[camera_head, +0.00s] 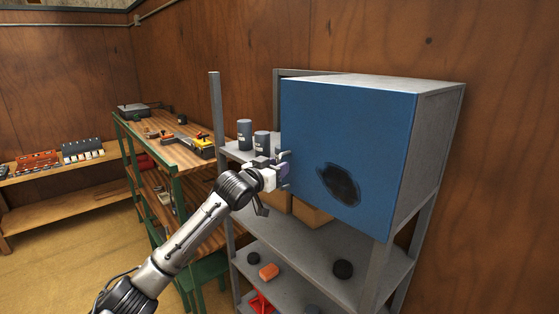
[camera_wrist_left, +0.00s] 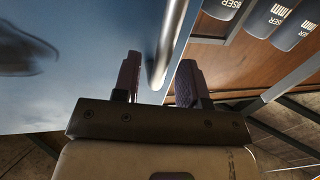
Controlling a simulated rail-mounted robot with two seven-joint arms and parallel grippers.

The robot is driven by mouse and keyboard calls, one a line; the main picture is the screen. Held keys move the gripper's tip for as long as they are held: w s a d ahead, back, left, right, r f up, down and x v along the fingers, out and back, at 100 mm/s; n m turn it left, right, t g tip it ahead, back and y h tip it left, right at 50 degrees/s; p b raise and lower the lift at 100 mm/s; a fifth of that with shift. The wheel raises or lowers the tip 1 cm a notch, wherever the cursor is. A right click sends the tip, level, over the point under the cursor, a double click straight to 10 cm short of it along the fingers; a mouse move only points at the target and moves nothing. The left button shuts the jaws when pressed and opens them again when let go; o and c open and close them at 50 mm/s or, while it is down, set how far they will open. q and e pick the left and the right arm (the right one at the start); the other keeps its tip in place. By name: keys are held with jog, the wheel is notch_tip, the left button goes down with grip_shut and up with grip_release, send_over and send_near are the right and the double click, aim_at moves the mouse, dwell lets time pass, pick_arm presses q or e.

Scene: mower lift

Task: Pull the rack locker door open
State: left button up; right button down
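The rack locker is a grey box with a blue door (camera_head: 350,140) bearing a dark oval patch; it sits on the rack's upper part. The door looks shut. My left gripper (camera_head: 283,170) is at the door's left edge. In the left wrist view the door (camera_wrist_left: 70,80) fills the left side, and a pale bar-shaped handle (camera_wrist_left: 165,50) reaches down between my two dark fingers (camera_wrist_left: 159,82). The fingers are apart, with visible gaps beside the handle. The handle is mostly hidden by my gripper in the head view. My right gripper is not in view.
Grey cans (camera_head: 245,134) stand on the rack shelf left of the locker. A green-framed workbench (camera_head: 170,150) with tools stands left. Floor is clear at lower left.

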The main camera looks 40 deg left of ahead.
pick_arm(q)
jog(key=shift+w, duration=0.75)
grip_shut()
